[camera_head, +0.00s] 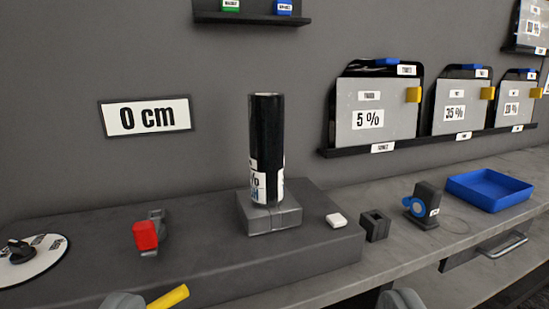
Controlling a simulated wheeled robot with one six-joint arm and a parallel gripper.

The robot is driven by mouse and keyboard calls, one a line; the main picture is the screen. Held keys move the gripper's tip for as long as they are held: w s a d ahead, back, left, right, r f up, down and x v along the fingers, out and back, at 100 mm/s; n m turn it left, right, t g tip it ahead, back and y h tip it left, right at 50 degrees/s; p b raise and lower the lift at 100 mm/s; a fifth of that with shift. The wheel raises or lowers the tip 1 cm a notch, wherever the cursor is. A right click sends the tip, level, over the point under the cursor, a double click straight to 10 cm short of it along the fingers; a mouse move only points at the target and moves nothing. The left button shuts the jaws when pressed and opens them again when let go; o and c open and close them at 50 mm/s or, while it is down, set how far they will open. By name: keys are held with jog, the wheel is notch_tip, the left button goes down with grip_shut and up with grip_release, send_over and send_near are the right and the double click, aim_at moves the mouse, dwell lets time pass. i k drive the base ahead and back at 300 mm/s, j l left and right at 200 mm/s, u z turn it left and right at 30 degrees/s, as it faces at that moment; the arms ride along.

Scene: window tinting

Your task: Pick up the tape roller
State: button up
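A dark holder carrying a round blue roll (413,207) and a small white label stands on the right part of the bench; it looks like the tape roller. A thin line curves from it over the bench top. My gripper (261,300) shows only as two rounded grey tips at the bottom edge, wide apart, with nothing seen between them. It is apart from the roller, which is up and to the right of the right tip. A yellow piece (168,297) shows by the left tip; I cannot tell what it belongs to.
A black film roll (266,150) stands upright on a grey block (270,219). A red-and-grey tool (146,236) and a dial (20,252) are left. Film panels (375,108) line the wall.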

aim_at(424, 204)
jog(key=i+l, duration=0.1)
jog(key=l, duration=0.3)
jog(key=i+l, duration=0.15)
jog(key=l, duration=0.2)
jog(key=i+l, duration=0.1)
jog(key=l, duration=0.3)
jog(key=i+l, duration=0.1)
jog(key=l, duration=0.25)
jog(key=i+l, duration=0.15)
jog(key=l, duration=0.25)
